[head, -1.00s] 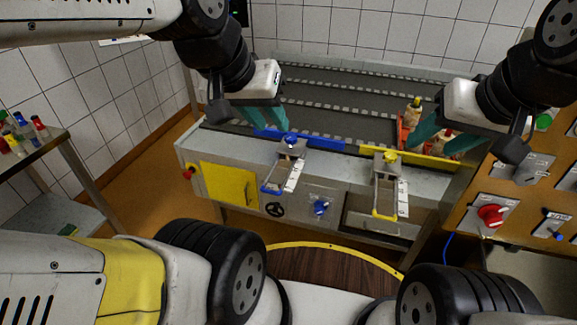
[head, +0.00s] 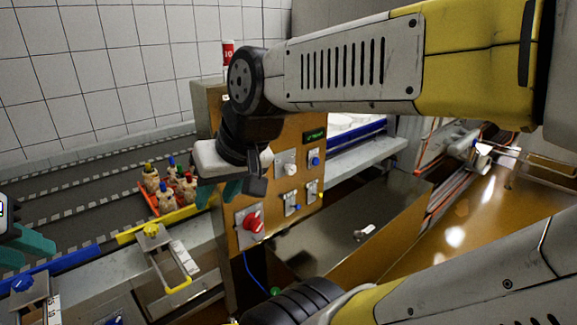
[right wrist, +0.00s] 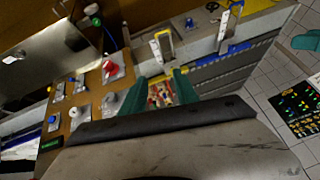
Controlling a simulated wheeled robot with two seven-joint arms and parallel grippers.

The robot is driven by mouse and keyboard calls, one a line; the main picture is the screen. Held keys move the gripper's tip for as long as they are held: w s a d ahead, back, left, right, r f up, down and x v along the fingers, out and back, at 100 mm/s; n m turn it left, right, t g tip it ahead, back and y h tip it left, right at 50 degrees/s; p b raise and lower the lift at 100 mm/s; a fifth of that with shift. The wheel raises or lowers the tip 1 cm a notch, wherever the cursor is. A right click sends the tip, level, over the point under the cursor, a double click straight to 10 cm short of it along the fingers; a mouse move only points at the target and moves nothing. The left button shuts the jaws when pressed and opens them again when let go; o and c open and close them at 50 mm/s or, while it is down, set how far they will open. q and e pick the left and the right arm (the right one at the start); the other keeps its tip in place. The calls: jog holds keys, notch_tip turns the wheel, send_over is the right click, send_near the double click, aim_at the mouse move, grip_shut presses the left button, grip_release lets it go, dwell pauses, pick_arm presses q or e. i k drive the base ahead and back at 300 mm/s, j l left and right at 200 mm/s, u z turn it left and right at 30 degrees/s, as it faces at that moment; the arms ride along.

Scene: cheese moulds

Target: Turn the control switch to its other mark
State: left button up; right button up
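An upright wooden control panel (head: 228,180) stands in the middle of the head view. It carries a large red knob (head: 252,221), small blue and yellow knobs and a grey-plated switch (head: 285,162). I cannot tell for sure which is the control switch, nor read its marks. In the right wrist view the red knob (right wrist: 110,67) and a grey knob (right wrist: 108,103) show left of the fingers. My right gripper (head: 219,194) is open and empty, in front of the panel's left edge, apart from the knobs. My left gripper (head: 24,249) is open at the left edge.
A red crate (head: 152,202) of bottles stands on the dark conveyor (head: 95,185), left of the panel. A yellow rail (head: 130,237) and a blue rail (head: 75,260) edge the conveyor. A metal tray-like surface (head: 340,215) lies right of the panel.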

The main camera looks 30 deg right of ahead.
aim_at(290, 168)
jog(key=z, duration=1.25)
